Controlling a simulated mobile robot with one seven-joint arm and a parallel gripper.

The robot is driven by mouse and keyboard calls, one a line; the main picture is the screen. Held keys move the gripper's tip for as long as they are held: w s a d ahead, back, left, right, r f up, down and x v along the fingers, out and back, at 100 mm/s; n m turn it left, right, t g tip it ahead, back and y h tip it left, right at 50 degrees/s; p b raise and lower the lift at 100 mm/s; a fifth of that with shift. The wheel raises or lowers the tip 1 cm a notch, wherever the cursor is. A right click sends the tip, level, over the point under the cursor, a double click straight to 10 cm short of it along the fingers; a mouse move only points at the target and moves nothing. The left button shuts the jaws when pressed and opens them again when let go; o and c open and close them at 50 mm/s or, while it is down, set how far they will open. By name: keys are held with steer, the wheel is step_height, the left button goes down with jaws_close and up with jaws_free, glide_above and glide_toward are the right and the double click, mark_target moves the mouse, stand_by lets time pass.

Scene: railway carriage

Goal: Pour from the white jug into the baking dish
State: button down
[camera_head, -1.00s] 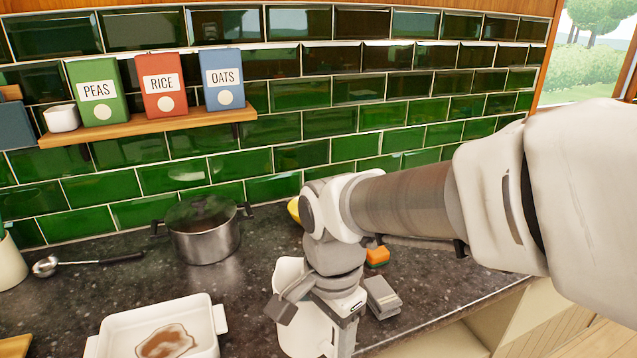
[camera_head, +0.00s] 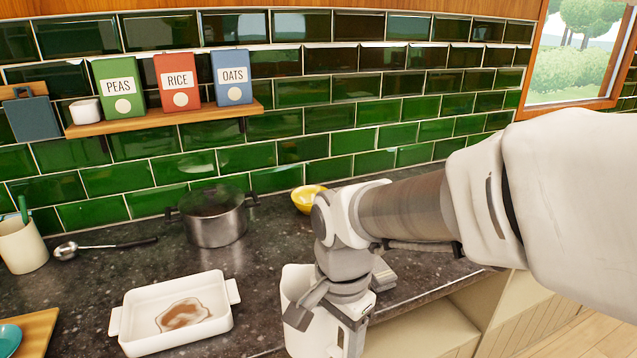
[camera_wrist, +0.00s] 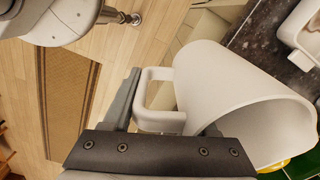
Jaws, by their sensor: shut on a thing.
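The white jug (camera_head: 297,287) is at the front of the counter in the head view, roughly upright and partly hidden by my gripper (camera_head: 338,308). My gripper is shut on the jug's handle, which shows in the wrist view (camera_wrist: 151,103) beside the wide jug body (camera_wrist: 222,82). The jug's contents cannot be seen. The white baking dish (camera_head: 131,331) sits on the counter to the left of the jug, with a gap between them. A brown patch (camera_head: 183,313) lies on its floor. A corner of the dish shows at the upper right of the wrist view (camera_wrist: 303,38).
A ladle (camera_head: 100,248) and a cream utensil pot (camera_head: 22,245) are at the left. A wooden board (camera_head: 38,327) lies left of the dish.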

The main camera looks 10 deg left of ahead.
steer(key=w+d+f+n, duration=0.7)
steer(key=w+d+f, duration=0.7)
steer(key=d+f, duration=0.2)
steer(key=shift+d+n, duration=0.3)
steer(key=shift+d, duration=0.2)
steer(key=shift+a, duration=0.1)
